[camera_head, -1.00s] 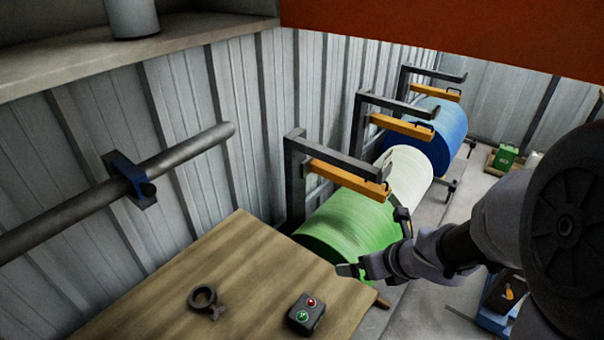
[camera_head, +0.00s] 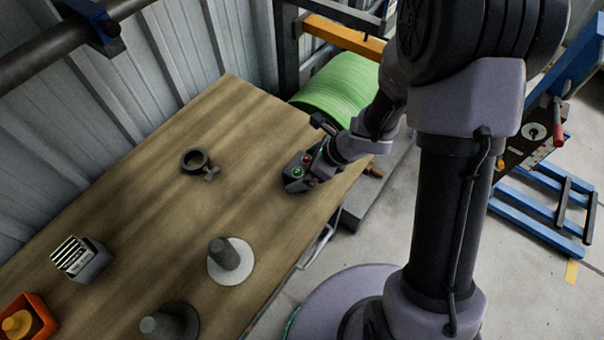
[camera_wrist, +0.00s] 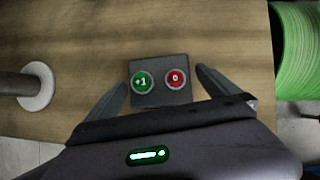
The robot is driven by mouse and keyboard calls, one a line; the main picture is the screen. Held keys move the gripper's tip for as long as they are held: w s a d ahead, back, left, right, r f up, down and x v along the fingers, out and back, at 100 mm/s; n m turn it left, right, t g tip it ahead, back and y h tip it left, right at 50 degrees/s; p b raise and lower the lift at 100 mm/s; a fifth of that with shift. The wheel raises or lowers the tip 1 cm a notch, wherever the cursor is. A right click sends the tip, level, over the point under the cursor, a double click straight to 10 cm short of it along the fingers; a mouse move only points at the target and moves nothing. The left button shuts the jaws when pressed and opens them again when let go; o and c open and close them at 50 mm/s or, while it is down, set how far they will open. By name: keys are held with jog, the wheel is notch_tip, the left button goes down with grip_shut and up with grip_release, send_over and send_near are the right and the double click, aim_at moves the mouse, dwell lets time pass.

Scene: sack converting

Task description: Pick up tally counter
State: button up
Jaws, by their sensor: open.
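The tally counter (camera_head: 295,183) is a small dark box with a green button and a red button on top. It sits on the wooden table (camera_head: 150,170) near its right edge. In the wrist view the counter (camera_wrist: 160,95) shows its green "+1" button on the left and red "0" button on the right. My gripper (camera_wrist: 165,88) is open, with one finger on each side of the counter. I cannot tell whether the fingers touch it. In the head view my gripper (camera_head: 318,155) is at the counter and partly hides it.
A dark ring-shaped clamp (camera_head: 196,161) lies left of the counter. A grey post on a white disc (camera_head: 230,262) stands nearer the front; it also shows in the wrist view (camera_wrist: 37,86). A slotted grey box (camera_head: 80,258) and an orange bin (camera_head: 27,318) are at left. A green roll (camera_head: 340,90) stands beyond the table.

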jog(key=shift+x, duration=0.95)
jog(key=shift+s+d+r, duration=0.1)
jog(key=shift+r, duration=0.05)
jog(key=c, duration=1.6)
